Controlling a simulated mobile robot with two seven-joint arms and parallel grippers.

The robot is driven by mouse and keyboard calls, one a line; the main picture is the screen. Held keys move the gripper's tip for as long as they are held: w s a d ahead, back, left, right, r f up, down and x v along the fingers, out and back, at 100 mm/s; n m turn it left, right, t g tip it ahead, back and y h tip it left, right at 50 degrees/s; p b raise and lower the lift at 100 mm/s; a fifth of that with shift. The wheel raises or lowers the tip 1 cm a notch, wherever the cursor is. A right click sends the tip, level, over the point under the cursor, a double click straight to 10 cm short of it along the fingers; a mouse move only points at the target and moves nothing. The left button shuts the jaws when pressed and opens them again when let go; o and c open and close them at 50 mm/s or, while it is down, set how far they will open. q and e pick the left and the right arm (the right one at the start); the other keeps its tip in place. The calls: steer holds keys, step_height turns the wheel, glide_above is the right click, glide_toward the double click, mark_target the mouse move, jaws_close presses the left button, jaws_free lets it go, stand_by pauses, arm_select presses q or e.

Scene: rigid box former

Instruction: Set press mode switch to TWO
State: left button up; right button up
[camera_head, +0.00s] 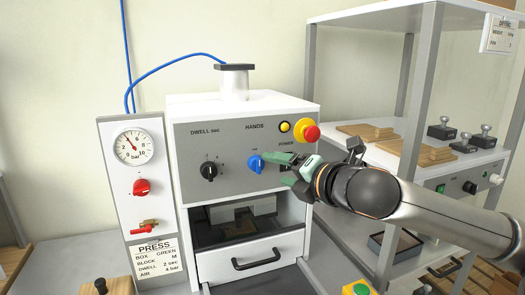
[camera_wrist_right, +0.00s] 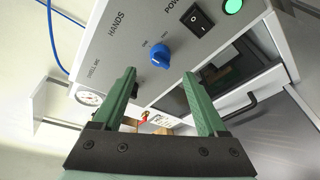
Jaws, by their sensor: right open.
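The press mode switch is the blue knob (camera_head: 255,163) under the word HANDS on the press's grey front panel (camera_head: 225,140). In the right wrist view the blue knob (camera_wrist_right: 160,55) stands beyond the fingertips, roughly centred between them. My left gripper is not in view.
A black dwell dial (camera_head: 209,171) is left of the knob. A red emergency button (camera_head: 312,133) and a yellow button (camera_head: 285,127) are above right. A black power switch (camera_wrist_right: 197,19) and green lamp (camera_wrist_right: 233,6) are nearby. A drawer handle (camera_head: 256,260) is below.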

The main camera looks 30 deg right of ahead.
mark_target(261, 165)
steer(key=p+x, duration=0.2)
steer(key=x, duration=0.3)
steer(key=shift+w, duration=0.4)
steer(key=shift+x, duration=0.8)
steer(key=shift+s+f, duration=0.1)
